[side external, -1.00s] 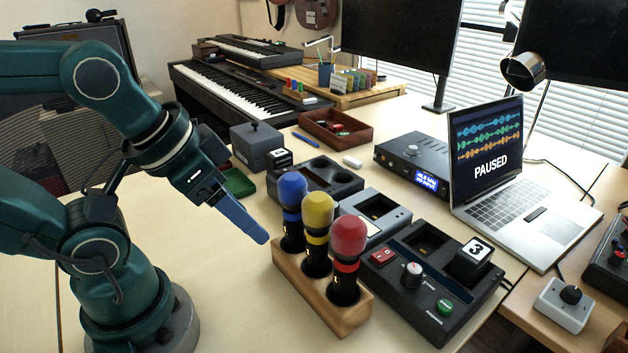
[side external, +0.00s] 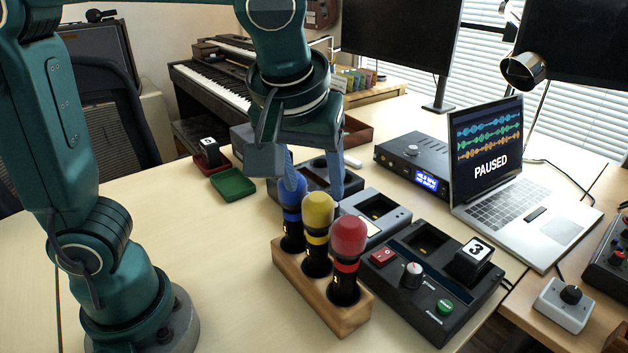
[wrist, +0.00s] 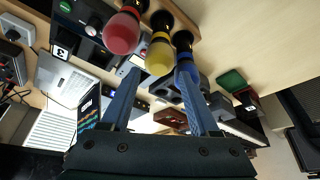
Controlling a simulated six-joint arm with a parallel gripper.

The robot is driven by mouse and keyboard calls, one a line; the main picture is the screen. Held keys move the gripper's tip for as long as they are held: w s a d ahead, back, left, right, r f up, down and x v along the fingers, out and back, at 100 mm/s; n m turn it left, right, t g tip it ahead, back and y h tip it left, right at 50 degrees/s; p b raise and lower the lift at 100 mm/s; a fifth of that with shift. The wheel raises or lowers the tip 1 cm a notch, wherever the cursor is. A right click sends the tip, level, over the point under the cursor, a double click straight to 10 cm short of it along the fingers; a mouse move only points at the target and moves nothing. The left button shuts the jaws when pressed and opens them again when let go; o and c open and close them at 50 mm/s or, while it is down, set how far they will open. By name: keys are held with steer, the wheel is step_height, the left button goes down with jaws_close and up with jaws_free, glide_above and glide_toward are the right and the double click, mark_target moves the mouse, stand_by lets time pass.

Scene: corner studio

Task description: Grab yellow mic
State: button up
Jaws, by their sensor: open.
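The yellow mic (side external: 317,212) stands upright in a wooden holder (side external: 318,292), between a blue mic (side external: 290,192) and a red mic (side external: 347,240). My gripper (side external: 312,190) is open and empty. In the side view its fingers point down behind the mics, around the height of the blue mic's head. In the wrist view the yellow mic's head (wrist: 159,58) shows beyond the fingertips, roughly in line with the gap between my fingers (wrist: 158,72). The blue mic (wrist: 186,70) is close by the right finger there. Contact with the blue mic cannot be told.
Behind the holder are a grey device (side external: 392,226) and a black control box (side external: 420,300) with a block marked 3 (side external: 474,256). A laptop (side external: 500,185) stands at right. A green tray (side external: 232,184) lies at left. The table in front of the holder is clear.

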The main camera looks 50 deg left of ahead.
mark_target(316, 199)
steer(key=shift+d+f, duration=0.1)
steer(key=shift+f, duration=0.25)
steer(key=shift+x, duration=2.35)
jaws_close()
